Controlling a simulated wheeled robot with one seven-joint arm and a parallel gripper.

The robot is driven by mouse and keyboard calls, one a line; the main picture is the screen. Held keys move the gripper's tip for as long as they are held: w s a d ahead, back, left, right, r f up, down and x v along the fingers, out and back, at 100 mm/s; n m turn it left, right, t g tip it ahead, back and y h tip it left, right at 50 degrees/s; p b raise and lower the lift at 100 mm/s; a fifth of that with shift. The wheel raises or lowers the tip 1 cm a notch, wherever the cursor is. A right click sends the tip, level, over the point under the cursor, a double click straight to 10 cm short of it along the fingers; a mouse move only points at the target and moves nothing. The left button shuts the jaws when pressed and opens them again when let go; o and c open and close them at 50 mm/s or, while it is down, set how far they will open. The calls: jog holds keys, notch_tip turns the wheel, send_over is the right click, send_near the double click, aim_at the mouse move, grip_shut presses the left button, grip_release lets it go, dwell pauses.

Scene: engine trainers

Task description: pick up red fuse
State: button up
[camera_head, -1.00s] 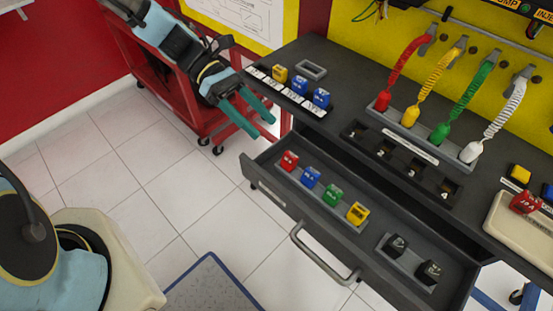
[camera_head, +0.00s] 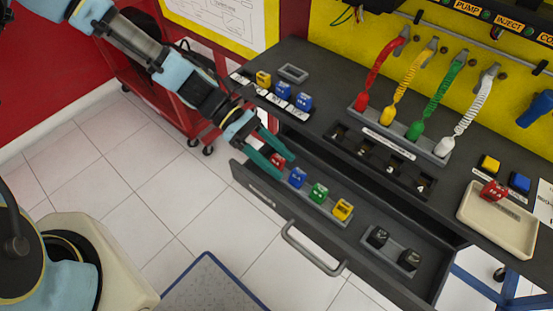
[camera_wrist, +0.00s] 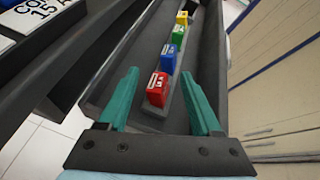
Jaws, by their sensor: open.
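The red fuse (camera_head: 277,160) is a small block at the left end of a row in the open drawer (camera_head: 268,188). It also shows in the wrist view (camera_wrist: 157,89), seated in a grey holder strip and nearest to me. My gripper (camera_head: 282,160) is over the left end of the drawer, with its teal fingers pointing down at the red fuse. In the wrist view the fingers (camera_wrist: 166,88) are spread apart, with the fuse between their lines and slightly toward the left finger. Nothing is held. Whether a finger touches the fuse cannot be told.
Blue (camera_head: 298,177), green (camera_head: 318,193) and yellow (camera_head: 342,209) fuses follow in the same row. Two black fuses (camera_head: 394,247) sit further right. Another red block (camera_head: 493,191) lies on a beige tray (camera_head: 468,214) on the counter. The counter edge overhangs the drawer's back.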

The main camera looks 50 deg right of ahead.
jog(key=shift+c, duration=0.4)
grip_shut()
dwell(0.9)
